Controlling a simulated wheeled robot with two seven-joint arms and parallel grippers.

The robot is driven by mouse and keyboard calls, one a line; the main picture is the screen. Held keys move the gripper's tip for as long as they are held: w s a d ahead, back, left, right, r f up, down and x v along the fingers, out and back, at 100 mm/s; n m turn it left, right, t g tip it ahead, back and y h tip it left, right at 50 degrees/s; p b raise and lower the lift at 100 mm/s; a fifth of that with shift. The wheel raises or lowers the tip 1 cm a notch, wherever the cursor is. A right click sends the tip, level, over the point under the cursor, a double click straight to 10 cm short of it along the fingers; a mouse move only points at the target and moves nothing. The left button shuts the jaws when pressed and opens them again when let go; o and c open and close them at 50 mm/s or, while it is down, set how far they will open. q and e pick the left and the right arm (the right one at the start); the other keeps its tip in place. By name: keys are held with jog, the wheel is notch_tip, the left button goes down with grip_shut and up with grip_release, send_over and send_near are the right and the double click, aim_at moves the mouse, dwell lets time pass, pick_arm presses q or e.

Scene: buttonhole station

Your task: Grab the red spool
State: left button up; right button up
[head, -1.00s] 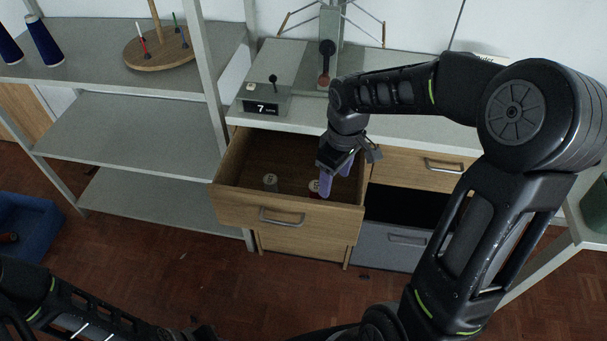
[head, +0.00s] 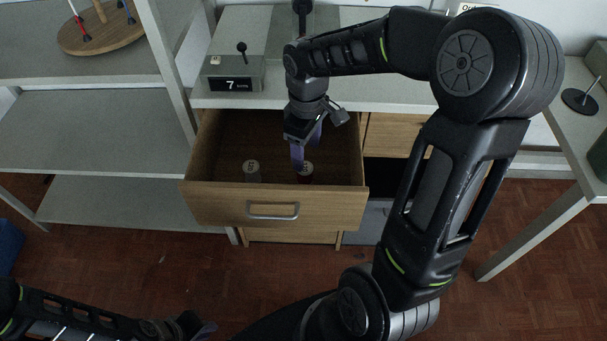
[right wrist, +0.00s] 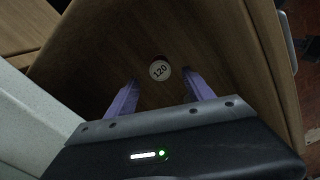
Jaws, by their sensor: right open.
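The red spool (head: 305,175) stands upright in the open drawer (head: 230,205), at its right part. Its pale round top shows, with a little red below; a purple finger partly covers it. My right gripper (head: 307,148) reaches down into the drawer, open and empty, just above and beside the red spool.
A greyish spool (head: 252,172) stands in the same drawer, left of the red one. The drawer's front and side walls surround both. A counter (head: 380,90) with a display box (head: 234,75) reading 7 lies behind. Grey shelves (head: 90,130) stand left.

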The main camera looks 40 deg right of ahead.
aim_at(307, 170)
jog(key=shift+f, duration=1.3)
notch_tip(307, 170, down, 5)
jog(key=shift+f, duration=0.15)
jog(key=shift+c, duration=0.2)
grip_shut()
dwell(0.4)
